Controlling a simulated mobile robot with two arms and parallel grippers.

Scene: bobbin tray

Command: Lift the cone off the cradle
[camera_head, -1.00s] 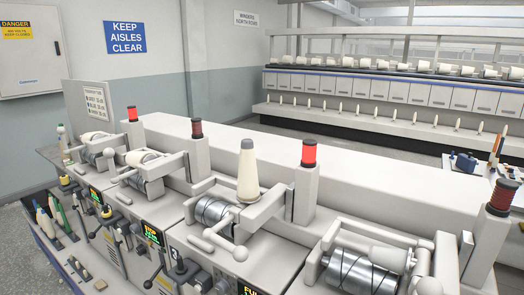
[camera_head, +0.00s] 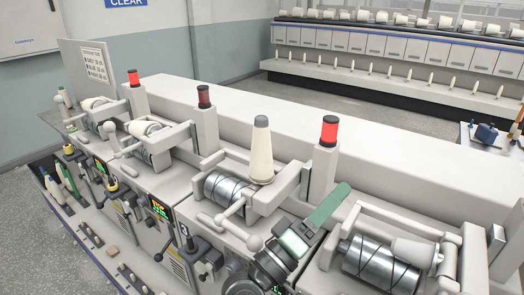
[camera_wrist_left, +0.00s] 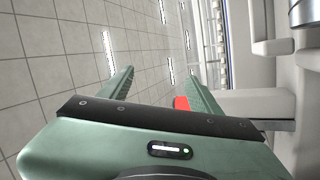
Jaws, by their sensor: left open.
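The cone (camera_head: 261,158), cream with a grey tip, stands upright in the head view. It rests on the pale cradle (camera_head: 268,198) beside the grooved metal drum (camera_head: 222,186). My left gripper (camera_head: 340,192) has green fingers and reaches in from the bottom, to the right of the cone and apart from it. In the left wrist view the two green fingers (camera_wrist_left: 158,82) are spread with nothing held between them. The cone does not show in that view. My right gripper is not in view.
A red lamp (camera_head: 329,131) on a post stands just behind my left gripper; a red lamp part (camera_wrist_left: 181,103) shows in the wrist view. Another drum (camera_head: 378,266) with a pale roll lies at right. The long machine top (camera_head: 400,150) behind is clear.

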